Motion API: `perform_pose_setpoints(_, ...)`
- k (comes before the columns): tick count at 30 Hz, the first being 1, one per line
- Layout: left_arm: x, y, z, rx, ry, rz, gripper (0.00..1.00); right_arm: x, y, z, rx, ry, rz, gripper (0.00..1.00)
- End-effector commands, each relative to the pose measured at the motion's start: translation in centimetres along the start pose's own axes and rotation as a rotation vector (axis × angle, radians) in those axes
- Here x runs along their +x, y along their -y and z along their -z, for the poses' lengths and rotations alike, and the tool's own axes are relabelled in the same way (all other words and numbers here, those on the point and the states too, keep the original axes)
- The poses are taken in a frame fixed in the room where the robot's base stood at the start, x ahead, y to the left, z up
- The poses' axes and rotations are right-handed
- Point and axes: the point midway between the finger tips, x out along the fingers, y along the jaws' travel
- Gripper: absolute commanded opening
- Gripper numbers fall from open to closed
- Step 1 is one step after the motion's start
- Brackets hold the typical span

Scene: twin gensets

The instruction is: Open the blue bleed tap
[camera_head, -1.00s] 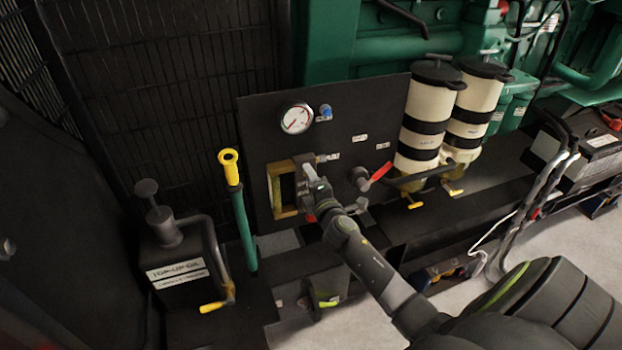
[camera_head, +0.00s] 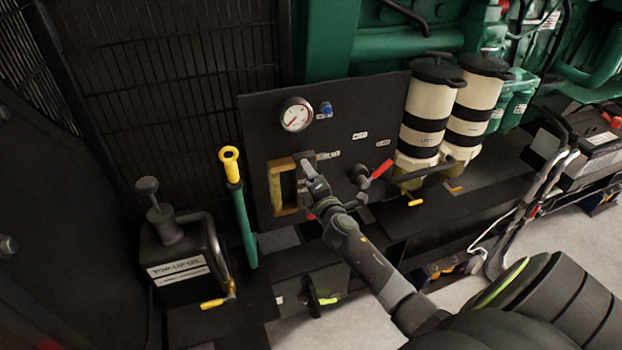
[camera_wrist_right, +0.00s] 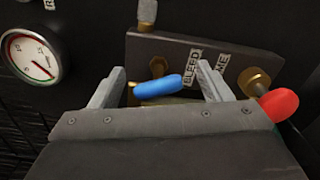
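The blue bleed tap (camera_wrist_right: 158,87) has a short rounded blue lever on a brass stem, beside a "BLEED" label in the right wrist view. Its lever lies nearly level, slightly tilted, between the fingers of my right gripper (camera_wrist_right: 160,72). The fingers are open, with a gap on each side of the lever. In the head view my right gripper (camera_head: 306,170) is at the dark panel (camera_head: 255,130), beside the yellowish frame (camera_head: 284,212), and hides the tap. My left gripper is not in view.
A red-ended lever (camera_wrist_right: 279,104) sits close right of the fingers in the wrist view. A pressure gauge (camera_head: 296,115) and a blue knob (camera_head: 326,109) are above. A red-handled valve (camera_head: 381,169) and cream filter cylinders (camera_head: 430,105) are right; a yellow-topped green lever (camera_head: 243,215) is left.

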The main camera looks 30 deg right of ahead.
Motion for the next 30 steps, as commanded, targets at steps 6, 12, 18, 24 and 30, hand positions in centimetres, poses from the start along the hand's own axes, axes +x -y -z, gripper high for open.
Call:
perform_pose_setpoints(6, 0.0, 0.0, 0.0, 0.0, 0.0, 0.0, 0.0, -0.1, -0.1, 0.0, 0.0, 0.0, -0.001, 0.71)
perform_pose_setpoints(12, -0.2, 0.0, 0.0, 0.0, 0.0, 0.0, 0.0, -1.8, 0.0, 0.0, 0.002, 0.0, 0.0, 0.71)
perform_pose_setpoints(18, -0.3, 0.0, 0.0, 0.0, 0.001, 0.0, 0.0, -6.0, 0.0, 0.0, 0.001, 0.0, 0.001, 0.71)
perform_pose_setpoints(24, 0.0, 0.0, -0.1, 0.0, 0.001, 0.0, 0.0, -10.3, 0.1, 0.0, 0.002, 0.0, 0.001, 0.71)
perform_pose_setpoints(30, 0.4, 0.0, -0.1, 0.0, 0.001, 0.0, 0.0, -14.3, 0.1, 0.0, 0.001, 0.001, 0.002, 0.71)
